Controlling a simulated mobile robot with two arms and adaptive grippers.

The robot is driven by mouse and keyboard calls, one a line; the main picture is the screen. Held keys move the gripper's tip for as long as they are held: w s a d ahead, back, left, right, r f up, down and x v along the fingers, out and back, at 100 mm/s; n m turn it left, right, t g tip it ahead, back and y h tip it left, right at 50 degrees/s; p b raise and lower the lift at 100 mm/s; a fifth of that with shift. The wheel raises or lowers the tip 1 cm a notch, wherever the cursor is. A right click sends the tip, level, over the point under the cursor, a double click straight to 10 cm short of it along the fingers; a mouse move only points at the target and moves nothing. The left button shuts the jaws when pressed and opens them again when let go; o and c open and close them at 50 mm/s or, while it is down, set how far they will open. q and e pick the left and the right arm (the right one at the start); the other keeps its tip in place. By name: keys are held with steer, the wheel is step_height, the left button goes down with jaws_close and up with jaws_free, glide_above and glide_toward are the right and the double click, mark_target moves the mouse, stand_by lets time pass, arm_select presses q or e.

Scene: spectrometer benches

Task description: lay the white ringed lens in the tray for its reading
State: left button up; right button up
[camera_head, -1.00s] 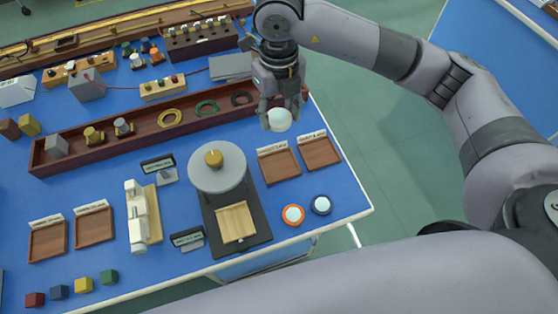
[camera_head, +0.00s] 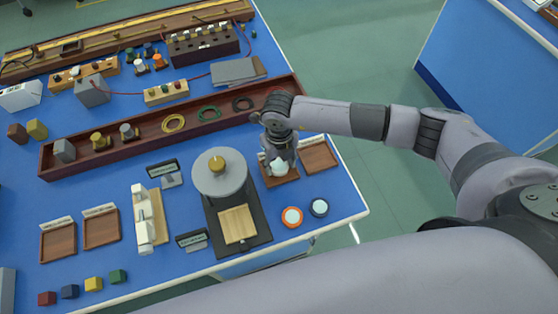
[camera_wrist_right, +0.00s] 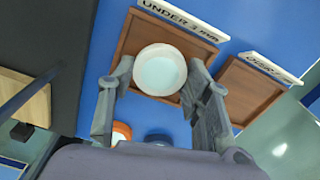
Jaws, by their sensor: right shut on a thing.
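My right gripper (camera_head: 278,163) is shut on the white ringed lens (camera_head: 279,168). In the right wrist view the lens (camera_wrist_right: 160,70) is a pale disc with a white rim between the two fingers. It is over the brown tray labelled "UNDER 3 mm" (camera_wrist_right: 128,48), whose edge also shows in the head view (camera_head: 284,181). I cannot tell whether the lens touches the tray floor. A second brown tray (camera_head: 318,157) stands to its right, with a label only partly readable (camera_wrist_right: 270,68). My left gripper is not in view.
An orange-ringed lens (camera_head: 292,217) and a dark-ringed lens (camera_head: 319,207) lie in front of the trays. A gauge with a round grey plate (camera_head: 219,180) stands to the left. A long brown rack (camera_head: 90,160) lies behind. The bench edge is close on the right.

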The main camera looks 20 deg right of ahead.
steer(key=shift+f, duration=0.25)
steer(key=shift+f, duration=0.2)
steer(key=o, duration=1.2)
steer(key=shift+r, duration=0.1)
steer(key=shift+c, duration=0.2)
